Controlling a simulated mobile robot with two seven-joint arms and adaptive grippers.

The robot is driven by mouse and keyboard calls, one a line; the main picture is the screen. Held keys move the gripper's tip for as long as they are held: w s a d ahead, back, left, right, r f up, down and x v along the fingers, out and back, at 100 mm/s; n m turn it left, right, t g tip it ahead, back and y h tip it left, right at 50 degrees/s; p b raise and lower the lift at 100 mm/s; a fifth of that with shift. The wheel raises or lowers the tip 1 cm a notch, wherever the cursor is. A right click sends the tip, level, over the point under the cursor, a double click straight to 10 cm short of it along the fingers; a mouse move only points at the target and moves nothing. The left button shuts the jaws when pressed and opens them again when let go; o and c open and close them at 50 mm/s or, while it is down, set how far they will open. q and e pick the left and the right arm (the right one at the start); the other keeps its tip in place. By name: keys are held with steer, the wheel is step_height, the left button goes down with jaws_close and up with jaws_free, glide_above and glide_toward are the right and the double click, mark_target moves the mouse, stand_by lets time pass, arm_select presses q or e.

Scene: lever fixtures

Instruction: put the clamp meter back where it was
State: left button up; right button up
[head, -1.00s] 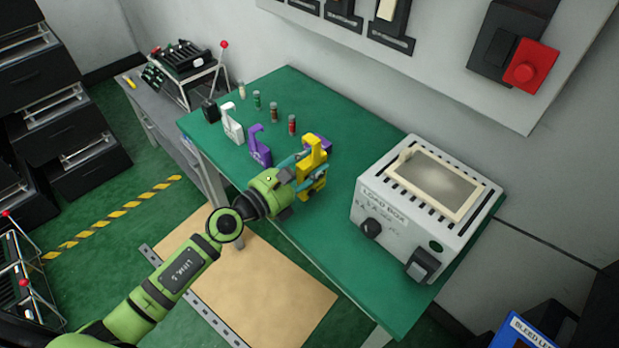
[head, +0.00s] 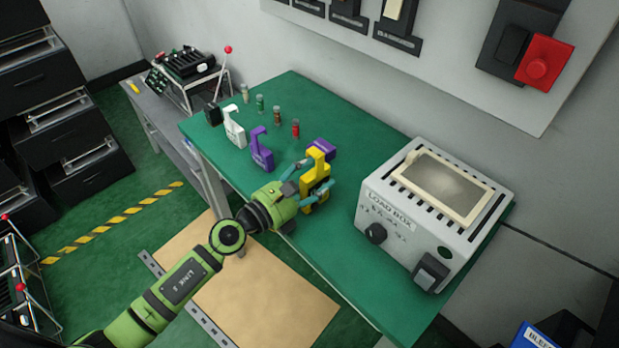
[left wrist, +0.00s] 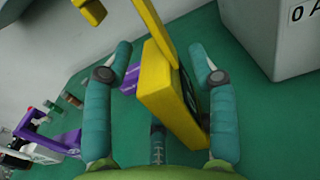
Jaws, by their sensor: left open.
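A yellow clamp meter (head: 316,180) stands upright at the table's front part, left of the load box. My left gripper (head: 309,180) is around it with its teal fingers spread. In the left wrist view the yellow meter (left wrist: 170,95) is between the open fingers (left wrist: 161,62), with gaps on both sides. Its base is partly hidden, but it appears to rest on the green table (head: 350,250). A purple clamp meter (head: 261,150) and a white one (head: 233,127) stand to its left. My right gripper is not in view.
The load box (head: 425,225) stands close on the right. A purple object (head: 324,147) is partly hidden behind the yellow meter. Several small cylinders (head: 277,115) and a black block (head: 212,114) stand toward the far left.

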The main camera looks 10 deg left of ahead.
arm_select(q)
steer(key=shift+r, duration=0.25)
steer(key=b+v, duration=0.4)
steer(key=v, duration=0.8)
steer(key=shift+f, duration=0.1)
